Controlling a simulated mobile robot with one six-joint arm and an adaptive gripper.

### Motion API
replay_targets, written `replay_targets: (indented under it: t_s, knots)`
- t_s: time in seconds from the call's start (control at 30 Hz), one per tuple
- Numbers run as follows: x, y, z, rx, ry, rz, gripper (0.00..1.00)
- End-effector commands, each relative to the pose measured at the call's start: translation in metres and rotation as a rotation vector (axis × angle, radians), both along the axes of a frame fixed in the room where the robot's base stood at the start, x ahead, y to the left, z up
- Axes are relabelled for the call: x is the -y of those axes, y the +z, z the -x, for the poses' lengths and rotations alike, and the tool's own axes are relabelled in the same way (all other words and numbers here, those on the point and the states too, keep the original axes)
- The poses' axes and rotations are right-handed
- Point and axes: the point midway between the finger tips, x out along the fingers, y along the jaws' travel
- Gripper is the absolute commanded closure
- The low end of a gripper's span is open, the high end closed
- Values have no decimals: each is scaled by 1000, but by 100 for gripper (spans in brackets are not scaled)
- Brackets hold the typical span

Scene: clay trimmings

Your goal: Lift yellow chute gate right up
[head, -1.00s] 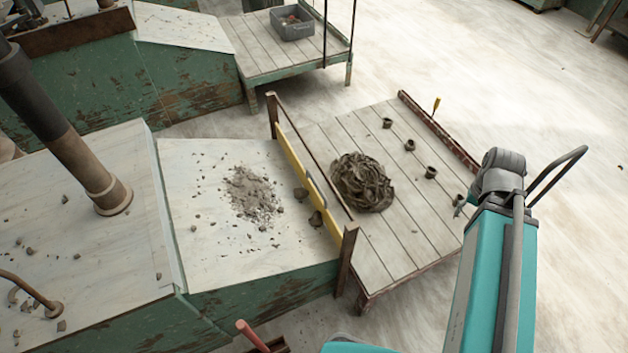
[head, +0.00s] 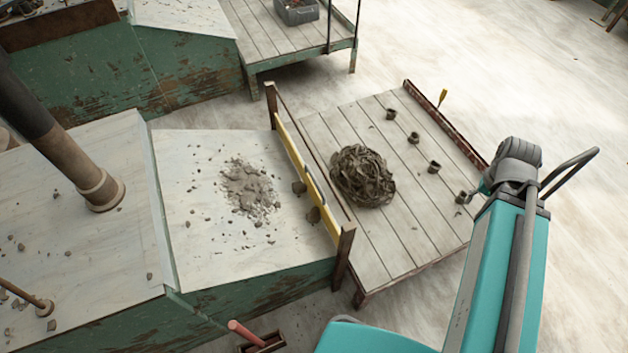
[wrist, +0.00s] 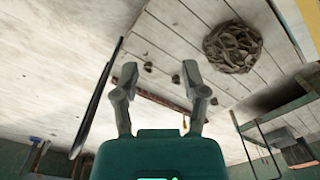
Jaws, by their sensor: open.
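The yellow chute gate (head: 291,149) is a long board set between two brown posts, at the lower edge of the pale chute. It stands low, with a dark handle (head: 319,190) on its face. In the wrist view a piece of the yellow gate (wrist: 309,22) shows at the top right edge. My gripper (wrist: 160,76) is open and empty, its two grey fingers apart, well away from the gate. In the head view my arm is at the right and its fingers are mostly hidden.
Grey clay crumbs (head: 248,187) lie on the chute. A coiled clay heap (head: 361,177) and several small dark cups (head: 413,138) are on the slatted platform (head: 400,235). A grey crate (head: 296,12) sits on the back platform. Pale floor right of the platform is open.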

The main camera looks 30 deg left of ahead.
Motion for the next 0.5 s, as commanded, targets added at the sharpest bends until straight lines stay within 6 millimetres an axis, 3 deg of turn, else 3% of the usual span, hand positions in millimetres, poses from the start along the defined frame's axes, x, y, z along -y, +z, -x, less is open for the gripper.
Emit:
replay_targets:
  t_s: [0.27,0.5]
  knots:
    - [-10,-14,-5,-5,11,-32,43]
    - [-36,-49,-21,-19,37,-134,43]
